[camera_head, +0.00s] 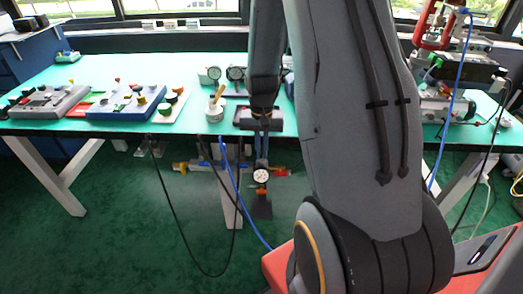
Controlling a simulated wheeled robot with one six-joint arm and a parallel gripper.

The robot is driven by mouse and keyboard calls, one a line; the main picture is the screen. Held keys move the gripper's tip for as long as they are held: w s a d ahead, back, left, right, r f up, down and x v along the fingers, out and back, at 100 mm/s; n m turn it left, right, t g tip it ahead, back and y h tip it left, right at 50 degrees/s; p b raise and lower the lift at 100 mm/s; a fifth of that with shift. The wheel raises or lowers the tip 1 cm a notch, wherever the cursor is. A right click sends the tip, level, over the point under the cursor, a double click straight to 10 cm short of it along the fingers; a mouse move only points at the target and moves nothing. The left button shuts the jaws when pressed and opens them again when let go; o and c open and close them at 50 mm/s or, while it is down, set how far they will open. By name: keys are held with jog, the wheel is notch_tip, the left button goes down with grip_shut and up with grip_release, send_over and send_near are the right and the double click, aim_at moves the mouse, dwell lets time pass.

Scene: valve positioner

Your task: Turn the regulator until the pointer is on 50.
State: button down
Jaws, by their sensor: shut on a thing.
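My gripper (261,152) points down in front of the table's front edge, at the end of my arm. It is shut on the top of the regulator, just above a small round gauge. The gauge (261,176) has a white face and a dark rim. Its pointer and numbers are too small to read. A dark block (260,208) hangs below the gauge. The regulator's knob is hidden by my gripper or too small to make out.
A pipe with a yellow and blue valve (188,166) runs left of the gauge; a red part (281,172) is at its right. The green table (190,70) carries panels and gauges. Black and blue hoses hang near the regulator. My arm hides the middle right.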

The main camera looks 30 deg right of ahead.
aim_at(262, 150)
jog(key=shift+m, duration=0.4)
jog(key=shift+m+p, duration=0.9)
jog(key=shift+m, duration=1.5)
jog(key=shift+w, duration=0.1)
jog(key=c, duration=1.9)
grip_release()
jog(key=shift+o, duration=0.2)
jog(key=shift+r, duration=0.1)
notch_tip(262, 150, up, 8)
jog(key=shift+f+b, duration=0.15)
jog(key=shift+b, duration=0.25)
